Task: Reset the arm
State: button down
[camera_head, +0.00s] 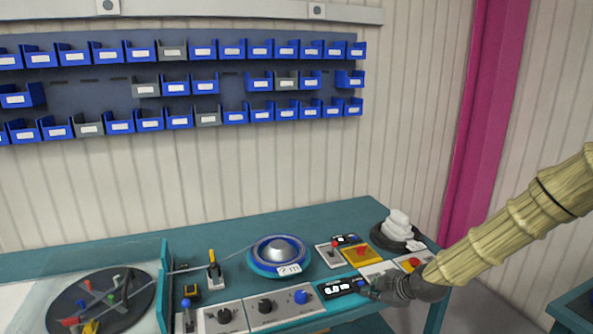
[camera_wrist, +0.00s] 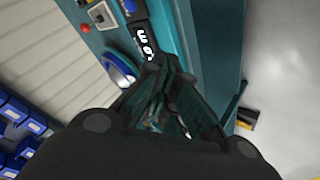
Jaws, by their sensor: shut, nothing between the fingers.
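My arm (camera_head: 510,222) reaches in from the right in the head view, bent down toward the front of the teal bench. My gripper (camera_head: 368,290) is at its end, near the bench's front edge, beside a black display panel (camera_head: 340,287) with white digits. In the wrist view my gripper (camera_wrist: 158,72) is dark and its fingers come together with nothing visible between them. The display (camera_wrist: 145,42) shows just past the fingertips there. Whether the fingertips touch the panel cannot be told.
The teal bench (camera_head: 220,240) carries a blue reel disc (camera_head: 280,256), a black reel (camera_head: 110,300) at left, knob panels (camera_head: 265,308), a red-knob lever (camera_head: 334,248), a yellow red-button box (camera_head: 362,252) and a white stack (camera_head: 398,226). Blue bins (camera_head: 202,49) line the wall.

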jog(key=s+a+f+m+g+h, duration=0.15)
jog(key=s+f+m, duration=0.25)
jog(key=s+f, duration=0.5)
jog(key=s+a+f+m+g, duration=0.2)
jog(key=s+f+m, duration=0.1)
jog(key=s+f, duration=0.7)
jog(key=s+d+f+m+g+h, duration=0.1)
jog(key=s+f+m, duration=0.2)
jog(key=s, duration=0.6)
jog(key=s+d+f+m+g+h, duration=0.1)
jog(key=s+d+f+m+g, duration=0.1)
jog(key=s, duration=0.8)
jog(key=s+d+f+m+g+h, duration=0.1)
jog(key=s+f+m, duration=0.2)
jog(key=s, duration=0.6)
jog(key=shift+s+d+f+m, duration=0.15)
jog(key=shift+s+f+m, duration=0.25)
jog(key=shift+f, duration=0.1)
